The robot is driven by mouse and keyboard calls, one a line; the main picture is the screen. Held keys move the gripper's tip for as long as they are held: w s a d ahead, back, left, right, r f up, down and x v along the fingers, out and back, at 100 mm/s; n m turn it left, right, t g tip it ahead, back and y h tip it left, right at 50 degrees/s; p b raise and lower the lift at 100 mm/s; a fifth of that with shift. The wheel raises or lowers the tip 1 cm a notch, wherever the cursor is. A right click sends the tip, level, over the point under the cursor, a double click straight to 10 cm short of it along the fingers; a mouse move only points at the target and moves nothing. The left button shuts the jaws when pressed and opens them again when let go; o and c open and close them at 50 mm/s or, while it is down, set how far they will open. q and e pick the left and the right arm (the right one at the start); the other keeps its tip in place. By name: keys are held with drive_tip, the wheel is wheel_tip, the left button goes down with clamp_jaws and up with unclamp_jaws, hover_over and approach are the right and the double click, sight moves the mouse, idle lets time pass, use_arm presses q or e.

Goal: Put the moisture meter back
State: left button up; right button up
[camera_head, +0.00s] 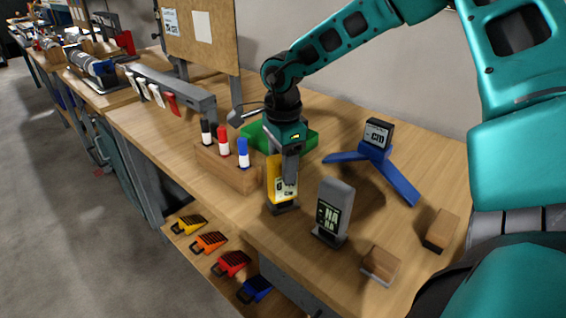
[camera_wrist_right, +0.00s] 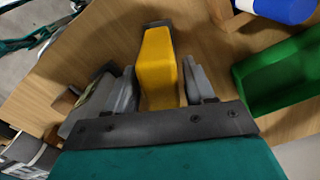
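A yellow handheld meter (camera_head: 275,178) with a light display stands upright at the middle of the bench, its dark lower end at the bench top. My right gripper (camera_head: 290,172) comes down over it from above. In the right wrist view the fingers (camera_wrist_right: 160,88) lie close along both sides of the yellow body (camera_wrist_right: 158,65) and appear closed on it. A grey meter (camera_head: 335,207) with a dark display stands upright just right of it. Which one is the moisture meter cannot be told from the labels. My left gripper is not in view.
A wooden block (camera_head: 228,170) holds black, red and blue markers. A green tray (camera_head: 258,139) lies behind the gripper. A blue stand (camera_head: 373,152) carries a small dark display. Two wooden blocks (camera_head: 382,262) (camera_head: 441,228) sit at the right. Coloured clips (camera_head: 208,242) lie on a lower shelf.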

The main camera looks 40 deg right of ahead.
drive_tip(key=shift+o, duration=0.9)
wheel_tip(320, 180, up, 12)
drive_tip(key=p, duration=0.1)
drive_tip(key=shift+r, duration=0.15)
